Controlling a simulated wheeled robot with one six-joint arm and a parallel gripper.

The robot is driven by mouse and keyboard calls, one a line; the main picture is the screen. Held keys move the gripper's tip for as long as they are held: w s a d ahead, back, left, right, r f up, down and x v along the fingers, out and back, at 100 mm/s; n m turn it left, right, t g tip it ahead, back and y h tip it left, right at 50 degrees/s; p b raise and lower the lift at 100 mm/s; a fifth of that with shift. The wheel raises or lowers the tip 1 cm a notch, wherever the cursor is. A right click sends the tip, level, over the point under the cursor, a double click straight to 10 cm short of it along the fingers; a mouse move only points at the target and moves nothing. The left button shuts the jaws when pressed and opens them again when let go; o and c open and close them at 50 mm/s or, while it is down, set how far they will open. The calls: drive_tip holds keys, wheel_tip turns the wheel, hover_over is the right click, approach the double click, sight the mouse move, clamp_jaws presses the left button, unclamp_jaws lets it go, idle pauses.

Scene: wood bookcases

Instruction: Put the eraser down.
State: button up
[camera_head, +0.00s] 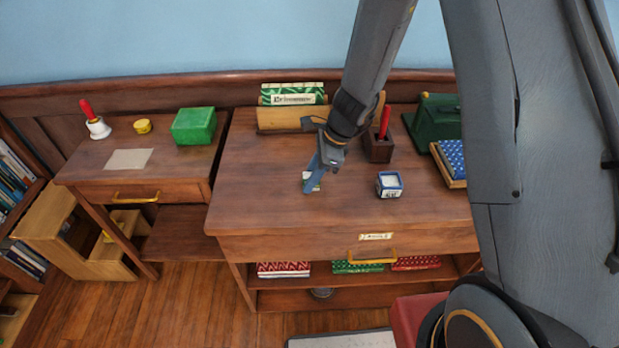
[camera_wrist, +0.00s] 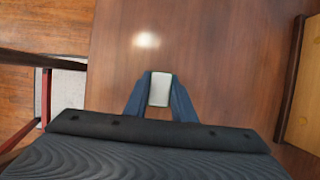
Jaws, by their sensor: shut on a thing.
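The eraser (camera_wrist: 160,89) is a pale grey-white block between the two blue fingers in the wrist view. My gripper (camera_wrist: 159,92) is shut on it, with one finger on each side. In the head view my gripper (camera_head: 314,182) points down over the middle of the wooden desk top (camera_head: 255,190). A small white and green part of the eraser (camera_head: 306,176) shows beside the fingers there. The rest is hidden by the fingers. I cannot tell whether the eraser touches the desk top.
A blue and white box (camera_head: 389,185) stands right of my gripper. A dark pen holder (camera_head: 379,150) and wooden block (camera_head: 283,119) stand behind. A blue patterned book (camera_head: 452,158) is at the right. The desk's front left is clear. A side table (camera_head: 90,172) stands left.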

drive_tip(key=shift+f, duration=0.15)
drive_tip(key=o, duration=1)
